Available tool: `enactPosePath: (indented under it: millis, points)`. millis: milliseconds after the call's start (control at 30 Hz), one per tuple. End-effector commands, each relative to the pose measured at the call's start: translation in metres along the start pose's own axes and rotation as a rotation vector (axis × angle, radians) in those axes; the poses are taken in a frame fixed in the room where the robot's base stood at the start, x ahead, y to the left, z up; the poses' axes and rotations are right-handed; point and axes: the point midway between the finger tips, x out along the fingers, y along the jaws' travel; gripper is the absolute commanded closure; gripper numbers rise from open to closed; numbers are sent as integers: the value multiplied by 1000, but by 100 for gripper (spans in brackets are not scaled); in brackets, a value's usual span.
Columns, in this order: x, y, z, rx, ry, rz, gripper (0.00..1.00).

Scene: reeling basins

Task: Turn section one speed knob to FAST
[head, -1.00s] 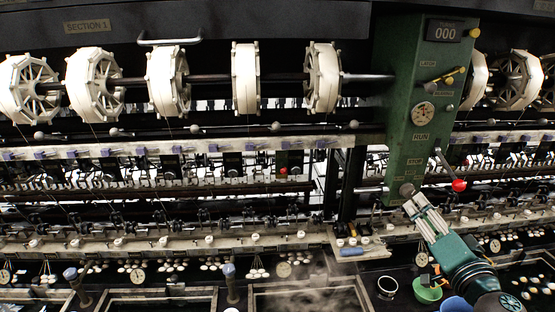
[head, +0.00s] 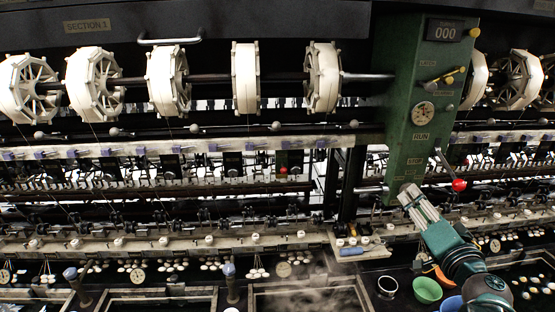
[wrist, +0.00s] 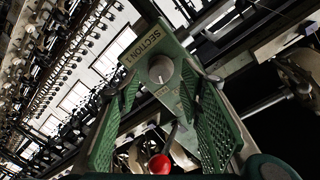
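The speed knob (wrist: 160,69) is a round grey dial on the green underside panel marked SECTION 1 (wrist: 150,44) in the wrist view. Its pointer setting is too small to read. My gripper (wrist: 160,80) is open, with one green mesh finger on each side of the knob in the picture. I cannot tell whether the fingers touch it. In the head view my gripper (head: 409,194) points up at the lower end of the green column (head: 410,110), and its fingertips hide the knob.
A lever with a red ball (head: 459,185) sticks out right of my gripper; the ball also shows between the fingers in the wrist view (wrist: 160,164). A small ledge (head: 362,250) lies to the left.

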Motion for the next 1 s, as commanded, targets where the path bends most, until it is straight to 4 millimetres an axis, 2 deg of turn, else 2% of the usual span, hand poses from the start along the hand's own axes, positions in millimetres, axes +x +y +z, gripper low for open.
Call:
enactPosePath:
  millis: [400, 900, 1000]
  points:
    - [32, 0, 0, 0, -1, -1, 63]
    - [38, 0, 0, 0, 0, 0, 63]
    - [38, 0, 0, 0, 0, 0, 76]
